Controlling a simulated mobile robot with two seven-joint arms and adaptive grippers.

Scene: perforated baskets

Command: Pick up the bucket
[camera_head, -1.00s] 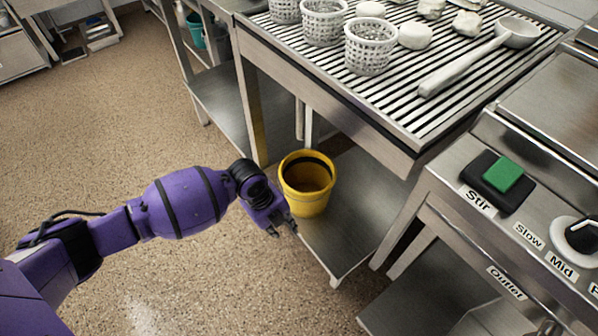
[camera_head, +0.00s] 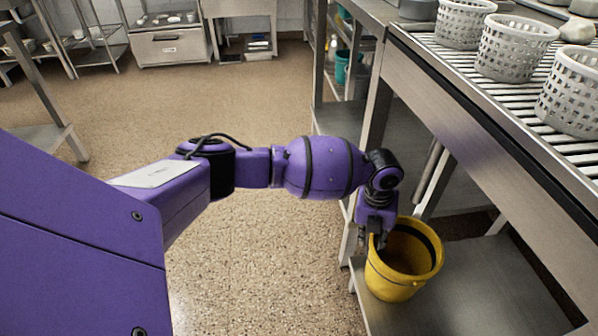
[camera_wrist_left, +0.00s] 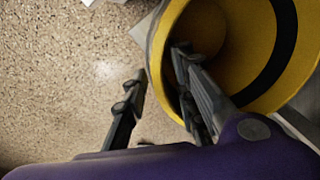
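The yellow bucket (camera_head: 393,287) stands upright on the low metal shelf under the work table, near the shelf's left edge. It has a dark band inside and looks empty. My left gripper (camera_head: 379,238) is at the bucket's left rim, pointing down. In the left wrist view the gripper (camera_wrist_left: 160,66) is open. One finger is outside the bucket (camera_wrist_left: 238,25) over the floor, and the other reaches inside past the rim. The wall lies between the fingers with a gap on the outer side. I cannot tell if the inner finger touches. My right gripper is not in view.
The low shelf (camera_head: 480,290) is bare to the right of the bucket. A table leg (camera_head: 375,115) rises behind my left wrist, and the table's front edge overhangs on the right. White perforated baskets (camera_head: 512,48) stand on the slatted top. The floor at left is clear.

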